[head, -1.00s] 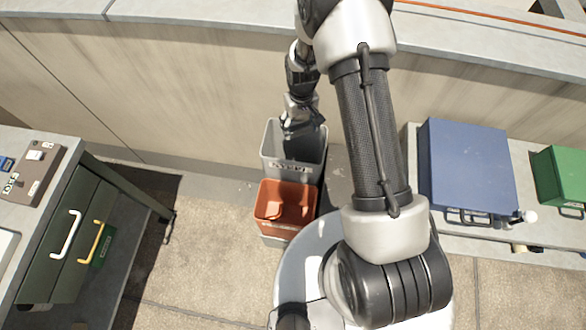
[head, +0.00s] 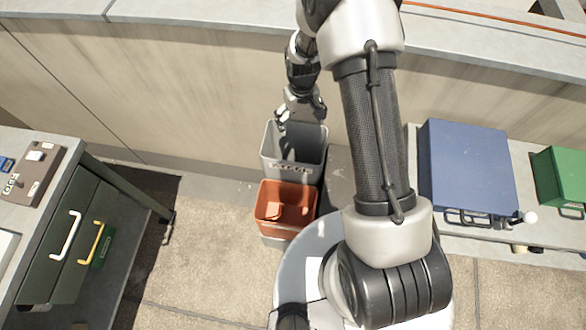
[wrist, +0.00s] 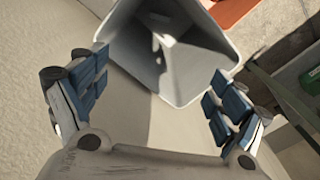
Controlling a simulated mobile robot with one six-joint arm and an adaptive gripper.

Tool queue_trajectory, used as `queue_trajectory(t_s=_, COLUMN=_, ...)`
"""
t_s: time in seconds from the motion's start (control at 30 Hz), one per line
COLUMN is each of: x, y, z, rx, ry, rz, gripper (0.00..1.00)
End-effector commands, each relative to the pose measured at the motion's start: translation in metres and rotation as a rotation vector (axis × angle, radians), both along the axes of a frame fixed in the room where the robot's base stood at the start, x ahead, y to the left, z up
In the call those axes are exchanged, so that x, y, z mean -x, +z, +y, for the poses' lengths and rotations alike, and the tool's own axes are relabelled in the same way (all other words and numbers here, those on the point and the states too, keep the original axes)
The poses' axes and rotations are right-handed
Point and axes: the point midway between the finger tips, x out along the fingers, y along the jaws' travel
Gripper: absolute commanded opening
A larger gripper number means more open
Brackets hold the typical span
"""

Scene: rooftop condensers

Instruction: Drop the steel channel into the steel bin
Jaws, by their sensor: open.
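The steel bin (head: 292,167) is a tall grey square bin with a lettered front, standing by the wall. The wrist view looks down into this bin (wrist: 200,58). My gripper (head: 301,118) is above the bin's back left part. In the wrist view my gripper (wrist: 156,85) has its blue-padded fingers wide apart with nothing between them. A pale shape and dark shadow show inside the bin; I cannot tell for sure whether it is the steel channel. I make out the channel nowhere else.
An orange bin (head: 268,193) with an orange piece inside stands directly in front of the steel bin. A dark green drawer cabinet (head: 62,245) is at the left. A blue case (head: 467,165) and a green box (head: 562,180) sit on the right counter. The wall rises close behind the bins.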

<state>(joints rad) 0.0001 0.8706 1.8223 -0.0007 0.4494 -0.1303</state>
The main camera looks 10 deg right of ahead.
Motion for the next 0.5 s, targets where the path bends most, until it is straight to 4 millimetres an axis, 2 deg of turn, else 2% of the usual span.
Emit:
queue_trajectory(t_s=0.03, x=-0.002, y=0.013, z=0.000, rx=0.000, ry=0.000, rz=-0.006, gripper=0.90)
queue_trajectory(t_s=0.2, x=-0.001, y=0.051, z=0.000, rx=0.000, ry=0.000, rz=-0.006, gripper=0.90)
queue_trajectory(t_s=0.33, x=-0.001, y=0.073, z=0.000, rx=0.000, ry=0.000, rz=-0.003, gripper=0.90)
queue_trajectory(t_s=0.5, x=-0.001, y=0.089, z=0.000, rx=0.000, ry=0.000, rz=-0.002, gripper=0.90)
